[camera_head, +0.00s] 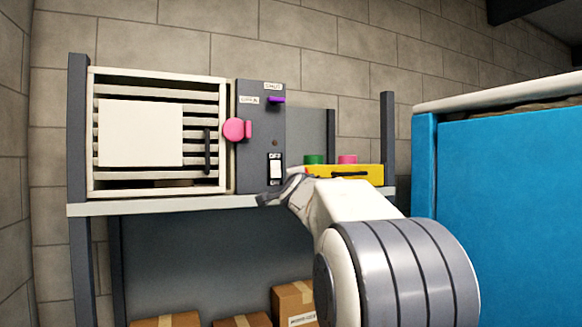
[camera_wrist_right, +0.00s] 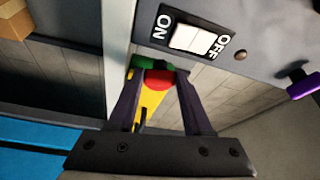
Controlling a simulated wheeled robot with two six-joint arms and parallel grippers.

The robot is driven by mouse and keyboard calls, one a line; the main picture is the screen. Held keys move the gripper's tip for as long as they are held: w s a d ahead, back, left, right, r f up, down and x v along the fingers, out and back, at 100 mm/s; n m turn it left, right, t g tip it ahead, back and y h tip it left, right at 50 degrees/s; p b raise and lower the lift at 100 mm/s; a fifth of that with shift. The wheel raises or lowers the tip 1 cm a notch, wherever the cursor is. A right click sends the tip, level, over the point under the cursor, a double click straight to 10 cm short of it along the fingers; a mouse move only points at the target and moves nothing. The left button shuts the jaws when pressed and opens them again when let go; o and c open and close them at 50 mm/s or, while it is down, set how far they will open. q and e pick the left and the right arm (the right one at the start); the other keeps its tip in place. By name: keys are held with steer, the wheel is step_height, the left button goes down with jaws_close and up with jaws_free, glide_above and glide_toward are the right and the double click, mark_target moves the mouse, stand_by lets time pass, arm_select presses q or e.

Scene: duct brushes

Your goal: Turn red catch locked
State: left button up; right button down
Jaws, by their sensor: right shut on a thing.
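The red catch (camera_wrist_right: 157,79) shows in the right wrist view as a rounded red piece between my right fingers. In the head view only a sliver of red (camera_head: 307,171) shows at the left end of the yellow case (camera_head: 348,173). My right gripper (camera_wrist_right: 157,75) is shut on the red catch, with one dark finger on each side. In the head view the gripper (camera_head: 288,188) is partly hidden by its own wrist. The catch's turn angle cannot be told. The yellow case also shows behind the catch in the right wrist view (camera_wrist_right: 150,104). My left gripper is out of view.
A louvred duct unit (camera_head: 90,130) stands on the shelf (camera_head: 160,206) at left. Its grey panel (camera_head: 262,130) has a pink knob (camera_head: 236,129), a purple lever (camera_head: 276,100) and an ON/OFF switch (camera_head: 276,168). A blue bin (camera_head: 500,190) stands at right; cardboard boxes (camera_head: 295,303) sit below.

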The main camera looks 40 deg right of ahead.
steer(key=shift+r+m+g+p, duration=0.4)
steer(key=shift+m+p, duration=0.1)
steer(key=shift+m, duration=0.5)
steer(key=shift+f+m, duration=0.2)
steer(key=shift+m, duration=0.1)
steer(key=shift+c, duration=1.6)
jaws_free()
steer(key=shift+f, duration=0.1)
steer(key=shift+s, duration=0.1)
steer(key=v, duration=1)
